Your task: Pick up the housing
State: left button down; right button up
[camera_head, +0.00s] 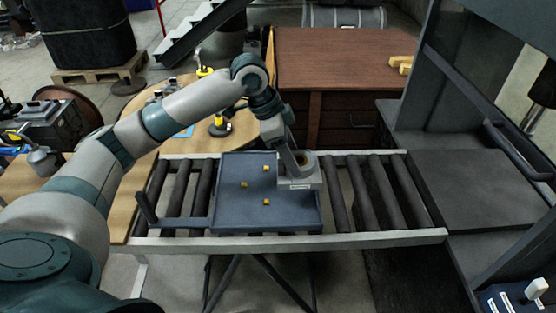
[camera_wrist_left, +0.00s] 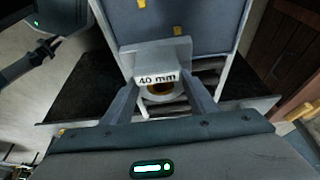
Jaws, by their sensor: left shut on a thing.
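The housing (camera_head: 306,184) is a light grey block with a round bore and a small label on its front. It is at the right end of a dark blue tray (camera_head: 227,213) on the roller conveyor. In the left wrist view the housing (camera_wrist_left: 157,56) shows a "40 mm" label and a brass-coloured ring in its bore. My left gripper (camera_head: 297,162) reaches down from above and is shut on the housing, with one finger on each side in the wrist view (camera_wrist_left: 159,92). Whether the housing touches the tray is hard to tell. My right gripper is not in view.
Several small yellow pieces (camera_head: 266,201) lie in the tray left of the housing. Bare rollers (camera_head: 378,190) are to the right, leading to a dark machine (camera_head: 470,185). A wooden cabinet (camera_head: 340,75) stands behind, and a round wooden table (camera_head: 150,160) is behind left.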

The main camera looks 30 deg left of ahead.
aim_at(308, 170)
pick_arm(q)
jog(key=shift+d+r, duration=0.65)
jog(key=shift+d, duration=0.25)
jog(key=shift+d, duration=0.1)
jog(key=shift+s+d+f+n+t, duration=0.25)
jog(key=shift+s+d+n+t, duration=0.15)
jog(key=shift+n, duration=0.6)
jog(key=n, duration=0.1)
jog(key=s+d+n+t+y, duration=0.1)
jog(key=n, duration=0.1)
jog(key=shift+d+f, duration=0.1)
jog(key=shift+d, duration=0.15)
jog(key=shift+s+d+r+n+t+y, duration=0.15)
jog(key=shift+s+d+n+y, duration=0.25)
jog(key=shift+n, duration=0.75)
jog(key=shift+s+d+r+n+t+y, duration=0.2)
jog(key=shift+n+y, duration=0.35)
jog(key=shift+n, duration=0.55)
jog(key=shift+s+d+r+n+g+y, duration=0.1)
jog(key=shift+s+d+n+y, duration=0.25)
jog(key=shift+n, duration=0.8)
jog(key=shift+w, duration=0.1)
jog(key=shift+r, duration=0.1)
